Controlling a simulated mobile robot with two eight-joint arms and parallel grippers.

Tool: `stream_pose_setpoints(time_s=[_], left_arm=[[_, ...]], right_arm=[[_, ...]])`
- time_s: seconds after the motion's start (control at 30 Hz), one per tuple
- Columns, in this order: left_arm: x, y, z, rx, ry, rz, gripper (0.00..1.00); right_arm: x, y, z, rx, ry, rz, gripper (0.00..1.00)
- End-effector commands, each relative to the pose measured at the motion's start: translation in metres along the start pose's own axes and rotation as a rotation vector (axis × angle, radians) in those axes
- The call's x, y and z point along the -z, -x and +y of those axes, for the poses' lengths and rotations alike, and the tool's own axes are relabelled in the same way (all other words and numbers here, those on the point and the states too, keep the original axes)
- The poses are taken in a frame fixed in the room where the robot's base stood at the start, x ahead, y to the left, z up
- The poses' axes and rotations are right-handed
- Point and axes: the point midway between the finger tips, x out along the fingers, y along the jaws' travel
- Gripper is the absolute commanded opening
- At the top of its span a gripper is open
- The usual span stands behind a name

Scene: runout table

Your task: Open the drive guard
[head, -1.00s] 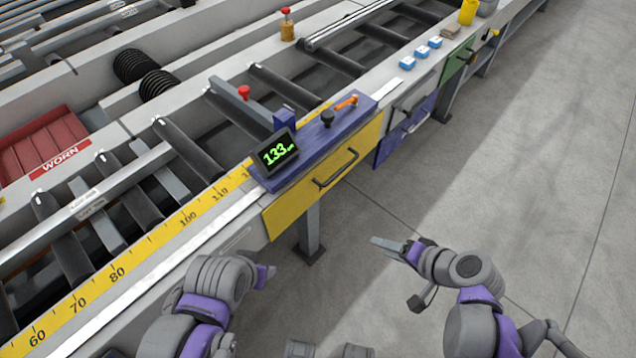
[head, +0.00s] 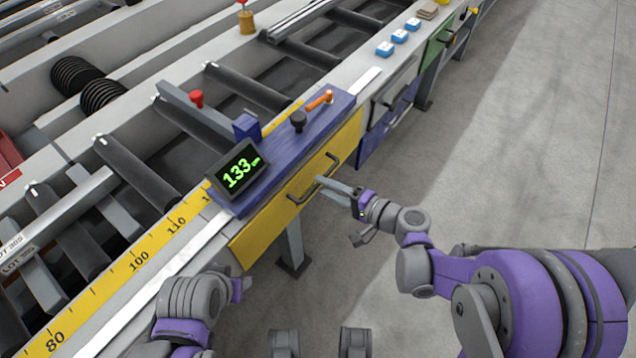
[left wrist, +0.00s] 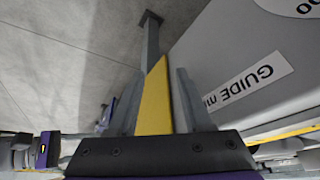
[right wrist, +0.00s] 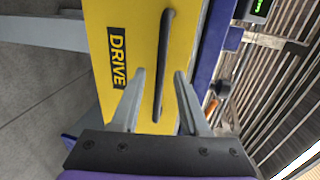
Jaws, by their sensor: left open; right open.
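The drive guard (head: 300,203) is a yellow panel on the front of the runout table, below a blue housing. It hangs closed against the front and carries a dark bar handle (head: 314,181). My right gripper (head: 322,182) is open close to the handle. In the right wrist view the handle (right wrist: 166,50) runs between the open fingers (right wrist: 160,72), beside the DRIVE label (right wrist: 118,60); whether they touch it I cannot tell. My left gripper (head: 243,287) is low near the table's front edge. In the left wrist view it is open and empty (left wrist: 155,75), with a yellow panel behind.
A display reading 133 (head: 238,172), a black knob (head: 298,120) and an orange lever (head: 319,100) sit on the blue housing. A table leg (head: 292,250) stands below the guard. The floor on the right is clear.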

Motion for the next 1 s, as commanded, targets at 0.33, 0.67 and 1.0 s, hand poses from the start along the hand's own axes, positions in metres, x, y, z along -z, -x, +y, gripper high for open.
stream_pose_setpoints(time_s=[0.33, 0.67, 1.0], left_arm=[[-0.001, -0.003, 0.0, 0.0, 0.0, -0.001, 0.5], [-0.001, -0.003, 0.0, 0.0, 0.0, -0.001, 0.5], [-0.001, -0.003, 0.0, 0.0, 0.0, -0.001, 0.5]], right_arm=[[0.0, -0.027, 0.0, -0.001, 0.0, 0.0, 0.45], [0.0, -0.027, 0.0, -0.001, 0.0, 0.0, 0.23], [0.0, -0.027, 0.0, -0.001, 0.001, 0.0, 0.0]])
